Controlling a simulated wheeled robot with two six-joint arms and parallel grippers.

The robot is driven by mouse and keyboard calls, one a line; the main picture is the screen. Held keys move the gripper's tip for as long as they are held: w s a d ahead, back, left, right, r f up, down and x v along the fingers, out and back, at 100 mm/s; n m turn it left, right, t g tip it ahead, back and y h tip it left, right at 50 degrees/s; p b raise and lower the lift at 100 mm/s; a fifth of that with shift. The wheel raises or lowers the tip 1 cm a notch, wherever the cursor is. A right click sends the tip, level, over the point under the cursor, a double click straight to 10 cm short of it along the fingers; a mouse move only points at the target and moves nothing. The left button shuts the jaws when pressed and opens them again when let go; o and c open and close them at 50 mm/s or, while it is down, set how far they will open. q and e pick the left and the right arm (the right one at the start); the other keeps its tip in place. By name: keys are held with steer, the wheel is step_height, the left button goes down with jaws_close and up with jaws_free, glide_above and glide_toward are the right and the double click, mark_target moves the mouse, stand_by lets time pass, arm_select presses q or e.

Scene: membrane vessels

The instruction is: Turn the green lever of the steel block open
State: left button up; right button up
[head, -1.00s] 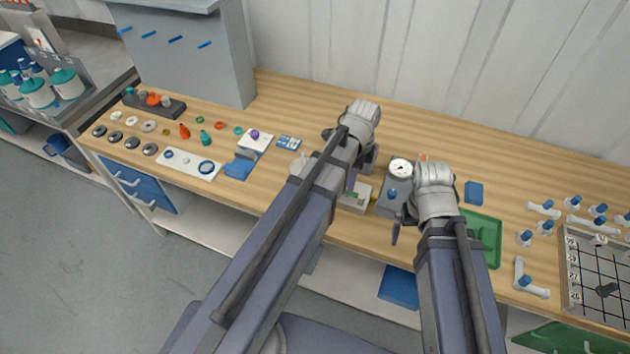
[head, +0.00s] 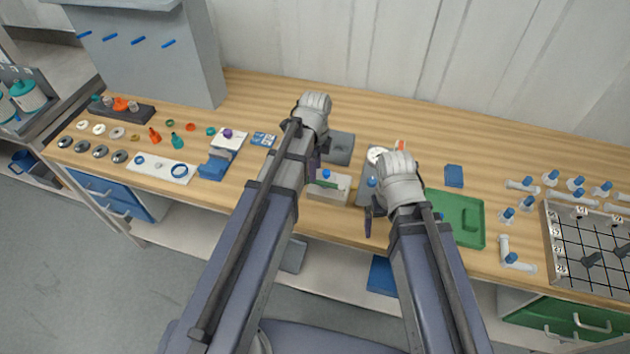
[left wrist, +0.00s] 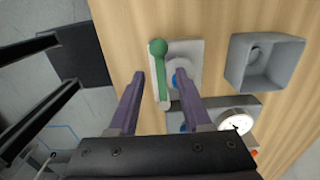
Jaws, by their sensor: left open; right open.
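The steel block (head: 329,194) is a pale block near the front edge of the bench, with a blue knob on it. In the left wrist view the lever (left wrist: 158,62) has a round green end and lies along the block (left wrist: 190,50). My left gripper (left wrist: 160,75) is open there, its two purple fingers on either side of the lever in the picture. I cannot tell their height over it. My right gripper (head: 370,213) is open and empty, right of the block at the bench front.
A grey open box (left wrist: 265,62) stands near the block. A grey unit with a round gauge (left wrist: 235,123) is close by. A green tray (head: 462,220) lies right of my right gripper. Small rings and fittings lie on the left of the bench.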

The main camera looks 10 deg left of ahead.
mark_target(324, 184)
arm_select(q)
steer(key=shift+f+b, duration=1.45)
steer(key=shift+f, duration=0.5)
steer(key=shift+c, duration=0.4)
jaws_close()
